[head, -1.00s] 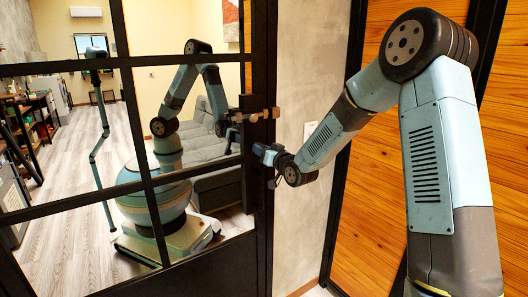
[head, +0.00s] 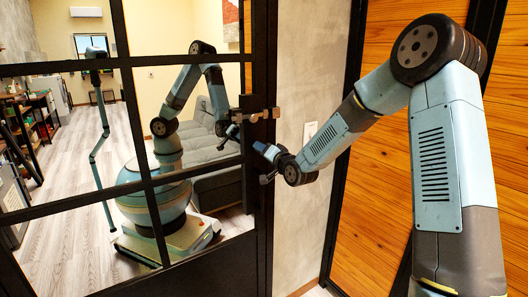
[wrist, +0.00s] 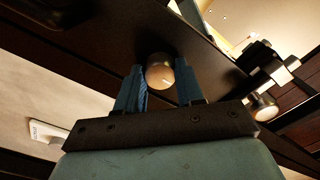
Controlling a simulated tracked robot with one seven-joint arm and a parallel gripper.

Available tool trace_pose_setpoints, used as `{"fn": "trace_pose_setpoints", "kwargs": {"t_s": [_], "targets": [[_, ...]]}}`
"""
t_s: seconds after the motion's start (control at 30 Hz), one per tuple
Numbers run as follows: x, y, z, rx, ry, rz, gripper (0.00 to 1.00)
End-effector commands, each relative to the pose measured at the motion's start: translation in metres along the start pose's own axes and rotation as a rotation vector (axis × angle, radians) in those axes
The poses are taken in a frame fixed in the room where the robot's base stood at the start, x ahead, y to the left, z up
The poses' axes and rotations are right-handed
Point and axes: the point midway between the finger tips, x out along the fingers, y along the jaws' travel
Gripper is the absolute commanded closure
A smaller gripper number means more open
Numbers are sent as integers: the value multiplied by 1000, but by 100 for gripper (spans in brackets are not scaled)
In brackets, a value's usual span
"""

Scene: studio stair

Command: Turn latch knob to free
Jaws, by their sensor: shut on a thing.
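The latch knob (wrist: 160,74) is a small pale, rounded knob on the dark door frame, seen in the wrist view. My gripper (wrist: 160,82) has its two blue fingers on either side of the knob and is shut on it. In the head view my gripper (head: 257,146) reaches the black frame of the glazed door (head: 264,208) from the right and hides the knob. Just above it a metal bolt (head: 262,114) with brackets sits across the frame; it also shows at the right of the wrist view (wrist: 266,104). I cannot tell how far the knob is turned.
A grey wall with a white switch plate (head: 310,131) stands right of the door. Orange wood panelling (head: 376,185) lies beyond it, behind my arm. Through the glass panes show a room with a grey sofa and a robot like me, probably my reflection.

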Motion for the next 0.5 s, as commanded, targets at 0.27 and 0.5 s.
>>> {"fn": "trace_pose_setpoints", "kwargs": {"t_s": [0.27, 0.5], "targets": [[-1, 6, -6, 3, 11, 9, 93], [-1, 5, -4, 2, 8, 7, 48]]}}
